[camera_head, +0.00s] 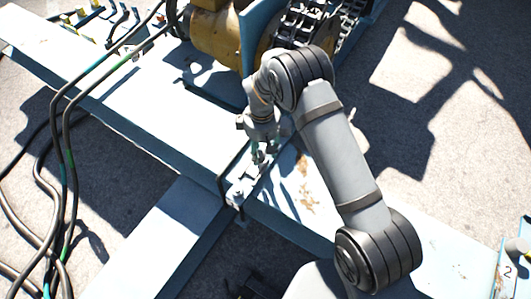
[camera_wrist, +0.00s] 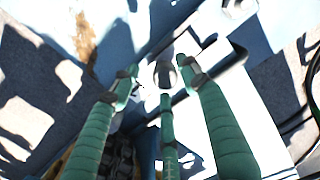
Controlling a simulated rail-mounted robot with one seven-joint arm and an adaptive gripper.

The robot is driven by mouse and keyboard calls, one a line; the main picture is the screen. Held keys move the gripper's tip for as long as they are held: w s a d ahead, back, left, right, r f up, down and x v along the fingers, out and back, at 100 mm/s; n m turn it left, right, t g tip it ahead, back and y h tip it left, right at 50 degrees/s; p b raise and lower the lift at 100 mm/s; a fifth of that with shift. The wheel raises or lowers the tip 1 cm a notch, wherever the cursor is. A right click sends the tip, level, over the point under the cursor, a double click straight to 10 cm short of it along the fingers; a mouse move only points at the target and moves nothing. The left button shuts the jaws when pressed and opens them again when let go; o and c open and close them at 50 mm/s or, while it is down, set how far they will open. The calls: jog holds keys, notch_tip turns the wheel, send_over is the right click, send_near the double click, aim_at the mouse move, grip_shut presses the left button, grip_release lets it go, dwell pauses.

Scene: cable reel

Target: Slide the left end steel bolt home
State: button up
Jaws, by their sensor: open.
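My gripper (camera_head: 260,156) points down over a small pale metal fitting (camera_head: 241,190) at the near edge of the light-blue steel beam. In the wrist view my gripper's green fingers (camera_wrist: 163,85) are spread apart. A round grey metal end (camera_wrist: 165,74), which looks like the bolt, lies between the fingertips. I see a gap around it, but cannot tell whether any finger touches it. The bolt's length and its hole cannot be made out; glare and shadow hide them in both views.
The light-blue beam (camera_head: 135,100) runs diagonally, with a second beam (camera_head: 165,232) joining it from the lower left. A yellow motor (camera_head: 216,38) and chain (camera_head: 300,25) stand behind my arm. Black cables (camera_head: 62,150) hang at the left. Concrete ground (camera_head: 440,90) lies open at right.

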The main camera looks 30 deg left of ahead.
jog(key=shift+s+a+f, duration=0.2)
jog(key=shift+a+f, duration=0.25)
jog(key=shift+f, duration=0.2)
jog(key=shift+a+f, duration=0.1)
jog(key=shift+f, duration=0.25)
jog(key=shift+d, duration=0.25)
jog(key=shift+a, duration=0.1)
jog(key=shift+c, duration=1.1)
jog(key=shift+a, duration=0.1)
grip_shut()
